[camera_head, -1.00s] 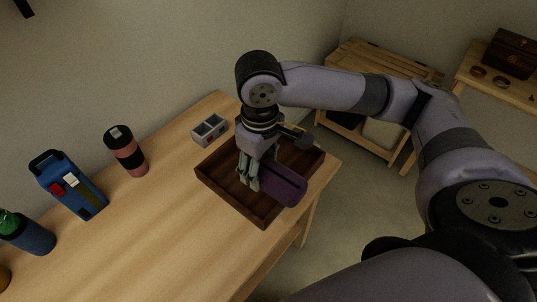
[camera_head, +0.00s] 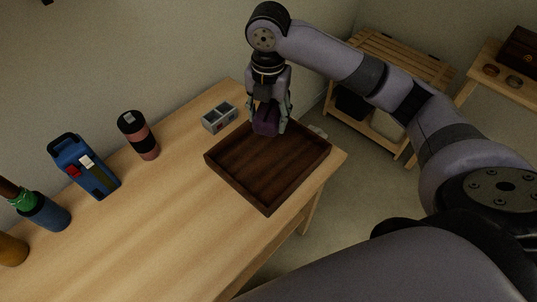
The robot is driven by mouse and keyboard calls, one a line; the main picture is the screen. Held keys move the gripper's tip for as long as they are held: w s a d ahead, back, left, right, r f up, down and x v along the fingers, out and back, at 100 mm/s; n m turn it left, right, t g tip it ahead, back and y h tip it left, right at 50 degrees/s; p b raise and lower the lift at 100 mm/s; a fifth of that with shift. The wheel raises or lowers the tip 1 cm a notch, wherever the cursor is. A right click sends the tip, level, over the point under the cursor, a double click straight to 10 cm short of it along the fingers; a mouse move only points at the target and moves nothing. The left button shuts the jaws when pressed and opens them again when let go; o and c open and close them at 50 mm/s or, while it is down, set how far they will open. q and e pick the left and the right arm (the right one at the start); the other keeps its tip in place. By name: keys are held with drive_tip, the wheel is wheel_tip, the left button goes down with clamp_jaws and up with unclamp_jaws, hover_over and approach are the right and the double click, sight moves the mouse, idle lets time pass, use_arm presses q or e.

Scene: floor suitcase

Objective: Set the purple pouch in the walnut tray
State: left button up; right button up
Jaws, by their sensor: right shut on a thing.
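The walnut tray (camera_head: 268,198) is a dark brown, low-walled square tray at the right end of the wooden table. Its floor is bare where it shows. My right gripper (camera_head: 268,117) is shut on the purple pouch (camera_head: 265,126). The pouch hangs at the tray's far edge, seen end-on. Whether it touches the tray is hard to tell. My left gripper is not in view.
A grey two-compartment box (camera_head: 219,117) stands behind the tray. To its left are a pink and black tumbler (camera_head: 140,137), a blue case (camera_head: 84,165) and a blue bottle with a green top (camera_head: 45,213). The table's front left part is clear.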

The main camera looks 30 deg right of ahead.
drive_tip(key=n, duration=0.1)
drive_tip(key=w+n, duration=0.1)
drive_tip(key=n, duration=0.1)
drive_tip(key=shift+d+r, duration=0.1)
drive_tip(key=shift+d, duration=0.3)
drive_tip(key=shift+n, duration=0.4)
drive_tip(key=p, duration=0.2)
hover_over(269, 166)
wheel_tip(269, 166, down, 15)
drive_tip(key=shift+r, duration=0.1)
wheel_tip(269, 166, down, 5)
drive_tip(key=shift+r, duration=0.1)
drive_tip(key=shift+f, duration=0.25)
drive_tip(key=shift+f, duration=0.15)
drive_tip(key=o, duration=1.2)
drive_tip(key=shift+o, duration=0.2)
